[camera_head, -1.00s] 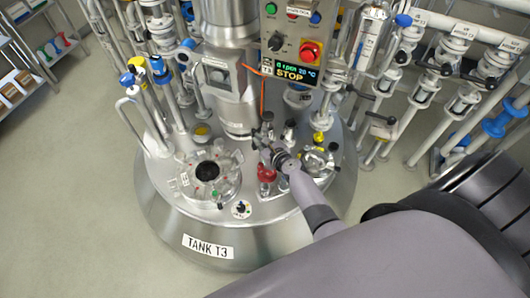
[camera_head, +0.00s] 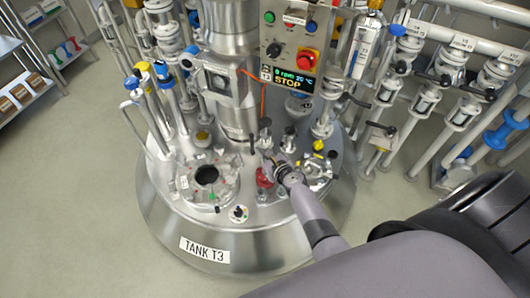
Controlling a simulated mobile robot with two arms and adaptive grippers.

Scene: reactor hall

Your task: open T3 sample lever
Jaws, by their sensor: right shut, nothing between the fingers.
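Tank T3 (camera_head: 190,225) is a round steel vessel with a white "TANK T3" label on its front. My right gripper (camera_head: 266,161) reaches over the tank lid from the lower right. It is shut and empty, beside a red fitting (camera_head: 264,178) on the lid; I cannot tell whether they touch. A small dark handle (camera_head: 252,143) stands just behind and left of the gripper. Whether this is the sample lever I cannot tell. The gripper and wrist partly hide the fittings there. My left gripper is out of view.
A control box (camera_head: 293,45) with a red button and a display reading "STOP" hangs above the lid. An open round port (camera_head: 207,175) is at the lid's left. Pipes and valves (camera_head: 455,60) crowd the right. The floor (camera_head: 75,200) at left is clear.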

